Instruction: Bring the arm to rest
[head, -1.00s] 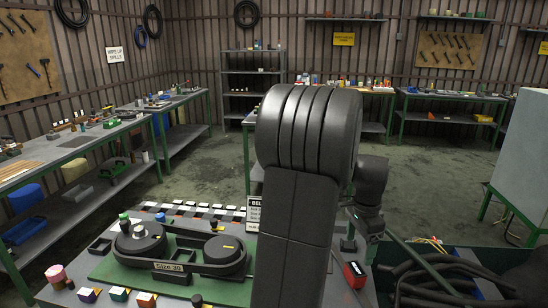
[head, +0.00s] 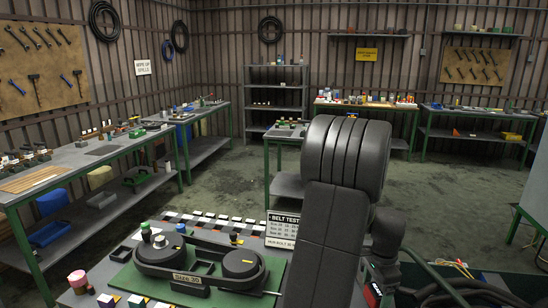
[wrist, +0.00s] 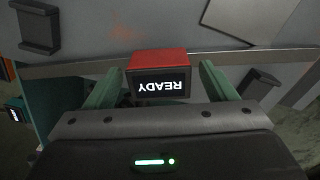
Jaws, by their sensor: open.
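My gripper (wrist: 165,90) shows in the wrist view with its two green fingers spread wide apart. A red box with a dark screen reading READY (wrist: 160,75) shows between the fingers; I cannot tell how far beyond them it lies. In the head view my dark arm rises at right centre and hides part of the bench. My gripper is not clearly visible there. The pulley assembly (head: 185,262), with two black discs and a belt around them, sits on a green board (head: 125,278) left of my arm.
A belt test sign (head: 282,228) stands behind the board, beside a checkered strip (head: 215,220). A pink-topped cylinder (head: 77,282) is at the bench's front left. A bin of black hoses (head: 470,288) is at lower right. Open floor (head: 450,205) lies beyond.

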